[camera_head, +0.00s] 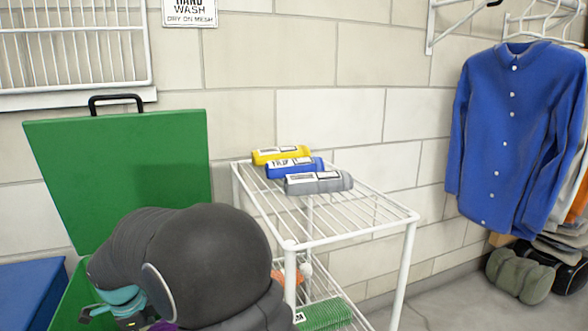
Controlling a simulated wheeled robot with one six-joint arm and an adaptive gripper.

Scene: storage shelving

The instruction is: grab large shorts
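Three rolled cloth bundles lie side by side on the top wire shelf of a white rack: a yellow roll (280,155), a blue roll (296,168) and a grey roll (319,182). Each has a white label too small to read, so I cannot tell which are large shorts. My gripper (105,312) is only partly in view at the lower left, below my dark arm, away from the rolls and over the green bin.
The green bin's raised lid (120,170) stands left. A blue shirt (507,140) hangs right, above dark rolls (519,276). Floor right of the rack is clear.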

